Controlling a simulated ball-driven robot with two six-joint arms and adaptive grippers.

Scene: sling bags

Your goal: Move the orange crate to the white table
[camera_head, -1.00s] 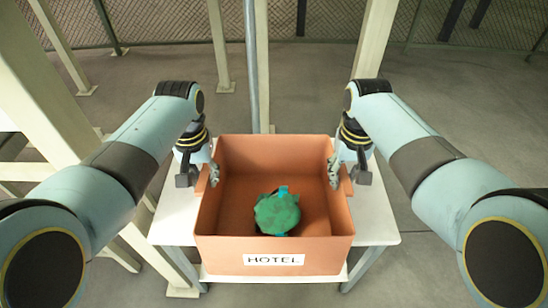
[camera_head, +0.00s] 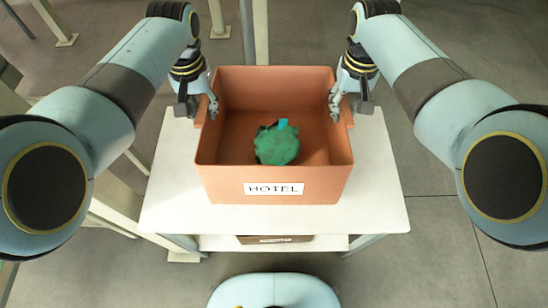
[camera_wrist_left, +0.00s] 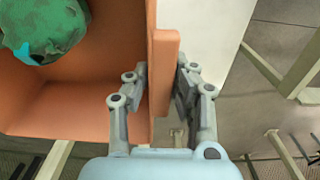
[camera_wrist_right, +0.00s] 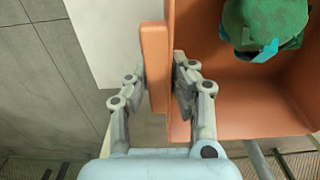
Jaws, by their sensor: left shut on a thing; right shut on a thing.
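The orange crate (camera_head: 225,175) has a HOTEL label on its front and is over the white table (camera_head: 380,190) in the head view. Whether its base touches the tabletop cannot be told. A green sling bag (camera_head: 276,147) with a blue strap lies inside it. My left gripper (camera_head: 209,103) is shut on the crate's left side wall; the left wrist view shows its fingers on either side of the orange rim (camera_wrist_left: 163,75). My right gripper (camera_head: 338,103) is shut on the right side wall, and its fingers straddle the rim (camera_wrist_right: 154,65) in the right wrist view.
The white table has bare top in front of the crate and to its sides. A lower shelf (camera_head: 218,243) under it holds another box (camera_head: 275,239), mostly hidden. Pale posts (camera_head: 261,35) stand behind. Grey floor (camera_head: 440,240) is open at the right.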

